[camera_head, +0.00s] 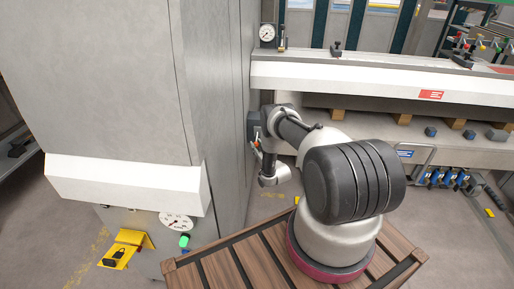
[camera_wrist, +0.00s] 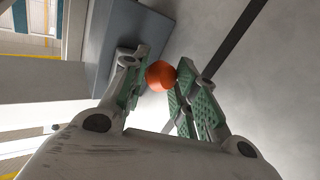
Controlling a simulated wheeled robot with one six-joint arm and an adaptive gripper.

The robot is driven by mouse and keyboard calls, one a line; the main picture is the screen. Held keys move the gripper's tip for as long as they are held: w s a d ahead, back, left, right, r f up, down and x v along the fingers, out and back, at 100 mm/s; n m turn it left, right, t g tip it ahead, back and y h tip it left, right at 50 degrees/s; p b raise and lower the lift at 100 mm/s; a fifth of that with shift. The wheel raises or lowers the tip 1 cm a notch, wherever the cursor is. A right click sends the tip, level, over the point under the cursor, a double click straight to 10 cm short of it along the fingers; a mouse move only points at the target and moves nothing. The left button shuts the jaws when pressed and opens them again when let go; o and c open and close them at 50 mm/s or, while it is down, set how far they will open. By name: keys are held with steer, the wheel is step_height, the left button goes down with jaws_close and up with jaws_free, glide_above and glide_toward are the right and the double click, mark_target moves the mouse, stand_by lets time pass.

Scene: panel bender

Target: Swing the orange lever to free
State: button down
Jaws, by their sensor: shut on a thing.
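In the wrist view, the orange ball-shaped knob (camera_wrist: 160,76) of the lever sits between the tips of my gripper (camera_wrist: 157,88). The green-padded fingers are closed on it from both sides. The rest of the lever is mostly hidden behind the knob and fingers. In the head view, my arm reaches back to the side of the tall grey cabinet, and my gripper (camera_head: 257,150) shows only small beside a dark box (camera_head: 255,125) there. The orange knob cannot be made out in the head view.
The tall grey cabinet (camera_head: 110,70) stands close on the left of my arm. A white machine beam (camera_head: 350,76) runs across behind it. A dial (camera_head: 177,222) and a yellow bracket with a padlock (camera_head: 122,250) are at lower left. Some floor (camera_head: 275,203) is clear under the arm.

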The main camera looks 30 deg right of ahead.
steer(key=shift+r, duration=0.15)
steer(key=shift+s+a+r+m+g, duration=0.15)
steer(key=shift+r+m+g, duration=0.25)
steer(key=shift+r+g, duration=0.2)
steer(key=shift+s+a+r+m+g, duration=0.1)
steer(key=shift+r+m+g, duration=0.35)
steer(key=shift+g, duration=0.25)
step_height(320, 180, up, 5)
steer(key=m+g+y, duration=0.2)
steer(key=m+g, duration=0.1)
steer(key=g, duration=0.3)
glide_above(257, 143)
steer(key=shift+s+a+r, duration=0.2)
steer(key=shift+s, duration=0.15)
steer(key=shift+w+d+r+g+y, duration=0.15)
steer(key=shift+w+r+g+y, duration=0.15)
steer(key=shift+r+g+y, duration=0.25)
steer(key=shift+w, duration=0.1)
steer(key=c, duration=1.1)
jaws_free()
steer(key=shift+d, duration=0.1)
